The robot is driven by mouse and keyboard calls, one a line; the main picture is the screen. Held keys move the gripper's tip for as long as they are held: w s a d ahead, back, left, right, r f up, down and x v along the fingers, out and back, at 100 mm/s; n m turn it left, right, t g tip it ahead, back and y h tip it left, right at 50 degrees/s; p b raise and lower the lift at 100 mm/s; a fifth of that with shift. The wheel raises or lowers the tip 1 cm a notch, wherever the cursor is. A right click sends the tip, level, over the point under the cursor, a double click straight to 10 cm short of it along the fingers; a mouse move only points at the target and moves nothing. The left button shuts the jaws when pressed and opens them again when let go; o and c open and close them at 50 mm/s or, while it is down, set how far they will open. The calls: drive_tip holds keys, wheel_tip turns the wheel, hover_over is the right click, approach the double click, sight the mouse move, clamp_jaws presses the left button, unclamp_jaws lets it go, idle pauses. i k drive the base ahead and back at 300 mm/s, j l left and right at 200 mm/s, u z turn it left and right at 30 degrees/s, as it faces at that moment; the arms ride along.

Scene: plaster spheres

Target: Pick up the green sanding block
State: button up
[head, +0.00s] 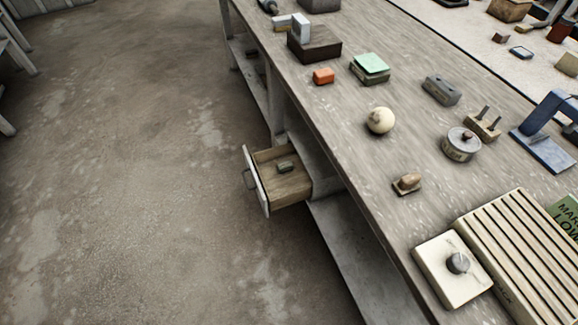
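A small dark grey-green block (285,167) lies inside an open wooden drawer (292,191) below the bench edge; it may be the green sanding block. A second candidate is a flat mint-green piece (372,63) on top of a darker box (369,77) on the bench. I cannot tell for certain which is the sanding block. My gripper is not in view.
The long bench (405,140) carries an orange block (323,76), a cream ball (380,120), a round lidded tin (461,145), a grey block (441,90), a knobbed box (452,275) and a slatted rack (525,255). The floor (120,180) to the left is clear.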

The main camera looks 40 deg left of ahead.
sight(283, 167)
drive_tip(key=i+j, duration=0.15)
drive_tip(key=j, duration=0.25)
drive_tip(key=i+j+u, duration=0.1)
drive_tip(key=j, duration=0.35)
drive_tip(key=i+j+u, duration=0.1)
drive_tip(key=j, duration=0.3)
drive_tip(key=i+j, duration=0.2)
drive_tip(key=j, duration=0.2)
drive_tip(key=i+j+u, duration=0.1)
drive_tip(key=j, duration=0.3)
drive_tip(key=i+j, duration=0.2)
drive_tip(key=j, duration=0.15)
drive_tip(key=i+j+u, duration=0.15)
drive_tip(key=i+j, duration=0.3)
drive_tip(key=j, duration=0.25)
drive_tip(key=i+j+u, duration=0.15)
drive_tip(key=i+j, duration=0.4)
drive_tip(key=i, duration=0.15)
